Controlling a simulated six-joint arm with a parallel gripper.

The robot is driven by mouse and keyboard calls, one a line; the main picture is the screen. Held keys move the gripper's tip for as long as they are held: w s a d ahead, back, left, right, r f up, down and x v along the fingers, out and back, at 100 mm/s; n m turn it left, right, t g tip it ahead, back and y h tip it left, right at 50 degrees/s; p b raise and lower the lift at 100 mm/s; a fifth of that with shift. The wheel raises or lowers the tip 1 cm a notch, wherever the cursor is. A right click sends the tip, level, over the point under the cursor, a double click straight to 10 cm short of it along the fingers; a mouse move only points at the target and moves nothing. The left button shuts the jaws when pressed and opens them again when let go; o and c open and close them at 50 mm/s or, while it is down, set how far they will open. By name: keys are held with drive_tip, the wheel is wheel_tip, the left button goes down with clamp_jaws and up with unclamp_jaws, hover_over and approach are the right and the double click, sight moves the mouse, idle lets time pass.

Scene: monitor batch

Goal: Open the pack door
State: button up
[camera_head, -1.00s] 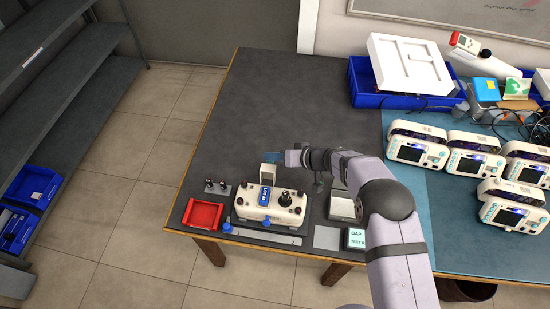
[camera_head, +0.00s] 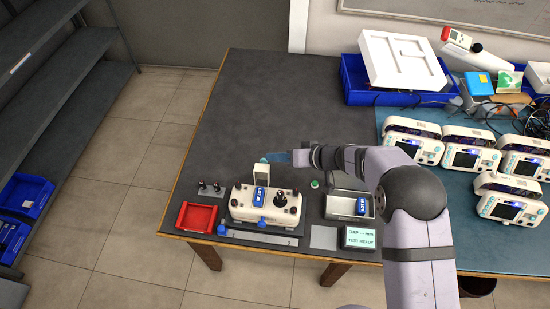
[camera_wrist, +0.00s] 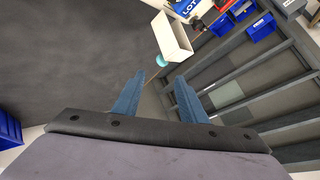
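The white fixture (camera_head: 283,214) stands near the table's front edge, with a blue LOT pack (camera_head: 259,197) on its top. The pack door (camera_head: 261,175), a pale panel with a white frame, stands upright at the fixture's back edge. A teal knob shows at the door's top, and in the wrist view (camera_wrist: 160,60) at the door's near corner. My gripper (camera_head: 270,157) is just behind and right of the door's top. In the wrist view its blue fingers (camera_wrist: 158,98) are apart with nothing between them; the door (camera_wrist: 172,36) lies beyond them, apparently untouched.
A red tray (camera_head: 184,217) sits left of the fixture. A grey tray (camera_head: 332,206) with another blue pack sits right, by a TEST READY display (camera_head: 360,239). White monitors (camera_head: 412,147) and blue bins stand far right. The table behind the fixture is clear.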

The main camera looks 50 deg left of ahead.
drive_tip(key=shift+v, duration=0.9)
